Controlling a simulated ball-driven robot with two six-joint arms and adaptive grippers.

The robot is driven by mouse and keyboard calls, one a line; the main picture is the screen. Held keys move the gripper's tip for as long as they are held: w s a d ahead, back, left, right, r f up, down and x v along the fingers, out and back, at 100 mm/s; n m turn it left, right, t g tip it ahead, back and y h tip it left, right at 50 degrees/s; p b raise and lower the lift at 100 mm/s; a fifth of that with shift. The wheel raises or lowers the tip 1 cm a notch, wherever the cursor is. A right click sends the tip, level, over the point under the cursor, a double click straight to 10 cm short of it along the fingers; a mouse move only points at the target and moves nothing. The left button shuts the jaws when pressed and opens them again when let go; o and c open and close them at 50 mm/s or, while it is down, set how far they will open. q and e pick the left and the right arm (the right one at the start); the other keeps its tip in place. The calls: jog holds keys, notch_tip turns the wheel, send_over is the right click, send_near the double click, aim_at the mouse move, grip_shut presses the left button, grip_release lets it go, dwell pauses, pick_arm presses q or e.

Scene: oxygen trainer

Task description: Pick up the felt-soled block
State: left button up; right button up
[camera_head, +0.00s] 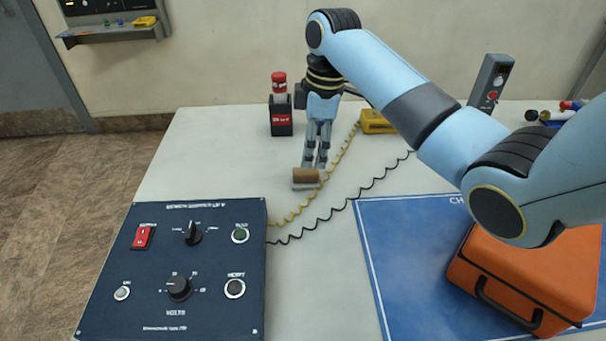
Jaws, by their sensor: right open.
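The felt-soled block (305,175) is a small piece with a brown rounded top over a pale grey base. It sits on the white table near the middle of the view. My right gripper (315,163) points down just behind and above the block. Its jaws are open, and its fingertips are partly hidden by the block. I cannot tell whether they touch it. My left gripper is not in view.
A dark blue control panel (205,256) stands at the front left, with a yellow and a black coiled cord running back from it. A red-capped bottle (279,85) on a black stand is behind. An orange case (525,275) lies on a blue mat (400,235) at right.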

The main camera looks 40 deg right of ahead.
aim_at(307, 170)
jog(key=shift+w+a+f, duration=0.15)
jog(key=shift+a+f, duration=0.05)
jog(key=shift+f, duration=0.6)
jog(key=f, duration=0.3)
jog(key=shift+a+f, duration=0.35)
jog(key=shift+w+f, duration=0.1)
jog(key=shift+f, duration=0.35)
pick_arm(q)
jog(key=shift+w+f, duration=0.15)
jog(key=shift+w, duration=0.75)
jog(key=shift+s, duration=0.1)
pick_arm(e)
jog(key=shift+c, duration=0.2)
jog(key=shift+c, duration=1)
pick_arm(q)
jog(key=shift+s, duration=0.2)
pick_arm(e)
grip_shut()
